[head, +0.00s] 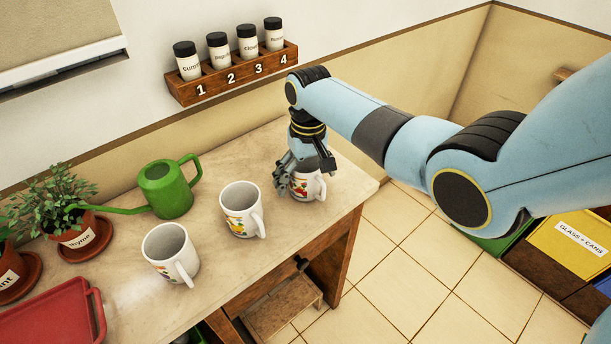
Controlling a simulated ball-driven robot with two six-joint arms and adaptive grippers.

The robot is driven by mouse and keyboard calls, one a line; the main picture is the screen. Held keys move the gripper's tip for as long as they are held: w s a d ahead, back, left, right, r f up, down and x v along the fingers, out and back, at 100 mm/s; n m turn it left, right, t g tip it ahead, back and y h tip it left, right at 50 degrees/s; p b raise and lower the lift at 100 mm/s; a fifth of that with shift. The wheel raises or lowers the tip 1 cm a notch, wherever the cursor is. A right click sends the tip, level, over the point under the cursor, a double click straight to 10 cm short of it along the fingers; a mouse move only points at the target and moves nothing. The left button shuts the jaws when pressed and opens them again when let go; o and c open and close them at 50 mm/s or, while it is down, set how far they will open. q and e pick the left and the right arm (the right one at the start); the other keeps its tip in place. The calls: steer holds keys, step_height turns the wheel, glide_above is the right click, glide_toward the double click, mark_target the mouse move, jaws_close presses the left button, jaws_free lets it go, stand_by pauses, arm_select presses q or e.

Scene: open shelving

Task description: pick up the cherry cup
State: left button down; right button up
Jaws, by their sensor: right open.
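The cherry cup (303,187), white with red fruit on its side, stands upright at the right end of the counter, its handle toward the right. My right gripper (303,175) comes down over it from above, with its fingers around the upper part of the cup. The jaws are open, and I cannot tell whether any finger touches the cup. The gripper hides part of the rim. My left gripper is not in view.
Two more white cups, one with a yellow and red print (238,212) and one farther left (166,258), stand on the counter (215,283). A green watering can (166,190), potted plants and a red tray (55,322) are left. A spice rack (235,78) hangs behind.

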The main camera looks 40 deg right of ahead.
steer(key=c, duration=1.3)
steer(key=shift+c, duration=0.3)
